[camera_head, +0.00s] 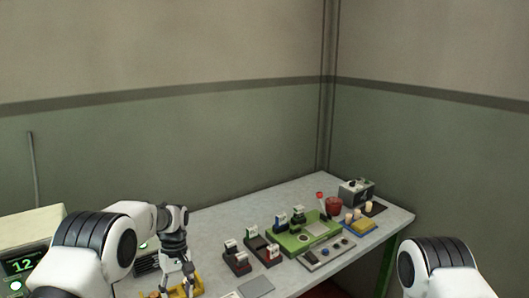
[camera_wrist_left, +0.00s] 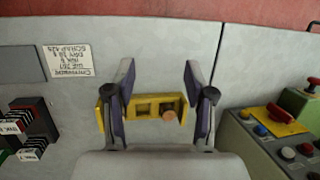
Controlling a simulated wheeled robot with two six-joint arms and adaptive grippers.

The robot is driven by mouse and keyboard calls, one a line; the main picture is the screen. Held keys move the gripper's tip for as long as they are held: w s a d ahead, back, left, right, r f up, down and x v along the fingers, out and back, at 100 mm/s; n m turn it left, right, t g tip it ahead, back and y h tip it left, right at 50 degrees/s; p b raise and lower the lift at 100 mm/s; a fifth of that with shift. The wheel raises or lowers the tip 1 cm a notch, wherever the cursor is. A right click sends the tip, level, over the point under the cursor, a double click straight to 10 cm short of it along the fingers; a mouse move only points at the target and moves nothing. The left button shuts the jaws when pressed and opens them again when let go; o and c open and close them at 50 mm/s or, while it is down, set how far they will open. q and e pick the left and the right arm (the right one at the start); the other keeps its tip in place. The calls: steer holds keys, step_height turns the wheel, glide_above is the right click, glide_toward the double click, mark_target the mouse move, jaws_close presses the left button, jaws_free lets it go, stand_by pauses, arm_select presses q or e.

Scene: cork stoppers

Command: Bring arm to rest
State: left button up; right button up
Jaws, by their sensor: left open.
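My left gripper (camera_head: 178,290) reaches down at the bottom of the head view, over the near left part of the bench. In the left wrist view the left gripper (camera_wrist_left: 160,68) is open, with nothing held between its two fingers. A yellow rack (camera_wrist_left: 146,106) lies on the bench beyond the fingers, spanning the gap between them in the picture. One brown cork stopper (camera_wrist_left: 169,114) sits at the rack's right side. The rack also shows in yellow beside the gripper in the head view (camera_head: 198,287). My right arm shows at the lower right, but its gripper is out of view.
The grey bench (camera_head: 215,215) carries a green tray (camera_head: 300,240), a button panel (camera_head: 327,254) and black card holders (camera_head: 238,264). A red object (camera_head: 333,204) and a grey box (camera_head: 356,190) stand at the far right. A paper note (camera_wrist_left: 69,62) lies left of the rack.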

arm_select(q)
steer(key=s+a+f+m+g+b, duration=0.1)
steer(key=s+f+b, duration=0.2)
steer(key=s+f, duration=0.7)
steer(key=s+a+f+g+b, duration=0.1)
steer(key=s+f+b, duration=0.1)
steer(key=s+f, duration=0.85)
steer(key=s+f+m+b, duration=0.1)
steer(key=s+f+b, duration=0.2)
steer(key=s+f, duration=0.75)
steer(key=s+r+m+t, duration=0.3)
steer(key=s+r, duration=0.2)
steer(key=s, duration=0.7)
steer(key=w, duration=0.1)
steer(key=w+m+t, duration=0.1)
steer(key=w, duration=0.1)
steer(key=w+t, duration=0.1)
steer(key=shift+w+a+f+m, duration=0.1)
steer(key=shift+w+f+m, duration=0.15)
steer(key=shift+m, duration=0.15)
